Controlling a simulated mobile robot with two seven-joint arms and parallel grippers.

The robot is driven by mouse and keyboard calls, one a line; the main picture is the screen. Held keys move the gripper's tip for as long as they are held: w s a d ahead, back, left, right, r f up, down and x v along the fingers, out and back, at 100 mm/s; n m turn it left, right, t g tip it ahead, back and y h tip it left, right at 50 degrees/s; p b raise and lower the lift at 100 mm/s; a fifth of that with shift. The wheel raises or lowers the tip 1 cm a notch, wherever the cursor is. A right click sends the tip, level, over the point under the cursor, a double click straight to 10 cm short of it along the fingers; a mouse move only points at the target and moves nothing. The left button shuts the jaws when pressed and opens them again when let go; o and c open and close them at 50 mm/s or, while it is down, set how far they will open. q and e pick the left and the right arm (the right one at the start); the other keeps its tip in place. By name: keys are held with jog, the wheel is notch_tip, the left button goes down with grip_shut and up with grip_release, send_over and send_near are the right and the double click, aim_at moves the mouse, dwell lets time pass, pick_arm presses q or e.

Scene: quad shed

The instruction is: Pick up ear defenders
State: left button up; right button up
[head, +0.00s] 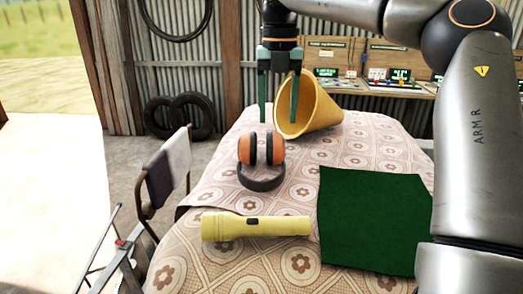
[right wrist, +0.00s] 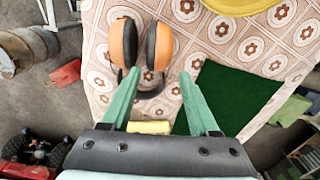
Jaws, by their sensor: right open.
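The ear defenders (head: 262,150), with orange and black cups and a dark headband, rest on the patterned tablecloth near the middle of the table. They also show in the right wrist view (right wrist: 150,45), ahead of and roughly between the fingers, nearer the left one. My right gripper (head: 279,121) hangs pointing down above the table, open and empty, with green fingers. It appears above and apart from the ear defenders. The right gripper also fills the lower part of the right wrist view (right wrist: 158,78). My left gripper is not in view.
A yellow cone (head: 312,108) lies on its side behind the ear defenders, close to the right gripper. A yellow flashlight (head: 256,226) lies in front, and a green mat (head: 375,218) lies to the right. A folding chair (head: 165,175) stands left of the table (head: 392,150).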

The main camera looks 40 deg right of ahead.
aim_at(276, 137)
jog(key=f, duration=0.4)
jog(key=f+p, duration=0.1)
jog(key=f, duration=0.4)
jog(key=shift+w+d, duration=0.2)
jog(key=shift+c, duration=0.2)
grip_shut()
